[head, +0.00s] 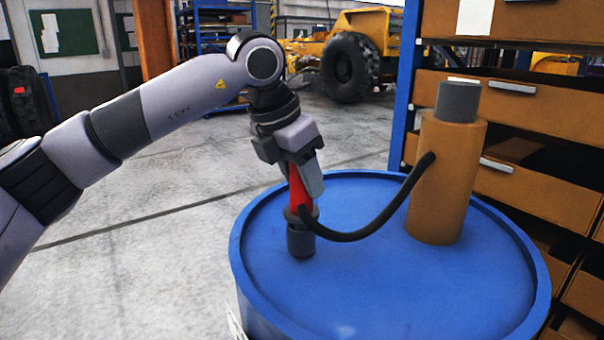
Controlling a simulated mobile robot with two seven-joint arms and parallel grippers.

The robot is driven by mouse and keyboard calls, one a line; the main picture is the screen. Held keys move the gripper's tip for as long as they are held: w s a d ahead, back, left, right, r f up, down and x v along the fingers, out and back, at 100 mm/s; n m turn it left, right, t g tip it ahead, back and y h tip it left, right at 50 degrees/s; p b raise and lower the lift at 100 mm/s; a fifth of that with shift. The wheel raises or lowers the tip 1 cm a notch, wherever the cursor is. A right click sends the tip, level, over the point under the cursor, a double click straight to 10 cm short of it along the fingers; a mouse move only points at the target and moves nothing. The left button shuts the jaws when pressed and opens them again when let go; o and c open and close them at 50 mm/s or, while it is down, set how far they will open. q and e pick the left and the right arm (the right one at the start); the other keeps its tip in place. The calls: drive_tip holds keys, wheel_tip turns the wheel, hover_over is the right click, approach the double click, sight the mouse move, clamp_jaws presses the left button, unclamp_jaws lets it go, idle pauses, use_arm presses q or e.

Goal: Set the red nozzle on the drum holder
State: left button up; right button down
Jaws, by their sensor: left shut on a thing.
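My left gripper (306,172) is shut on the red nozzle (299,196) and points down over the left part of the blue drum (370,290). The nozzle is about upright, with a grey ring near its lower end. The dark grey drum holder (300,243), a short cylinder, stands on the drum lid right below the nozzle. The nozzle's lower end meets the holder's top in the picture; I cannot tell whether it is inside or just above. My right gripper is not in view.
A black hose (382,222) sags from the nozzle to a brown cylinder (445,185) with a dark grey top, standing on the drum's right side. A rack with brown drawers (530,110) stands close behind at right. The drum lid's front is clear.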

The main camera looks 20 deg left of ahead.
sight(292, 214)
use_arm(q)
drive_tip(key=shift+f+b, duration=0.55)
drive_tip(key=shift+f, duration=0.25)
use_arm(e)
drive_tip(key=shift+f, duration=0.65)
use_arm(q)
drive_tip(key=o, duration=1.1)
drive_tip(key=shift+r, duration=0.1)
drive_tip(key=shift+c, duration=0.2)
drive_tip(key=shift+s+a+r, duration=0.1)
drive_tip(key=shift+s+r, duration=0.05)
drive_tip(key=shift+r, duration=0.35)
drive_tip(key=v, duration=0.4)
drive_tip(key=shift+r, duration=0.2)
drive_tip(key=shift+v, duration=0.85)
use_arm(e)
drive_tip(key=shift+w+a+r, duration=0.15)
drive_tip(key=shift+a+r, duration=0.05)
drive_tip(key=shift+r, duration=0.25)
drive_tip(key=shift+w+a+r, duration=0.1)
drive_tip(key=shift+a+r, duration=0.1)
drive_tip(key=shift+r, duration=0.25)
use_arm(q)
drive_tip(key=shift+s+f, duration=0.1)
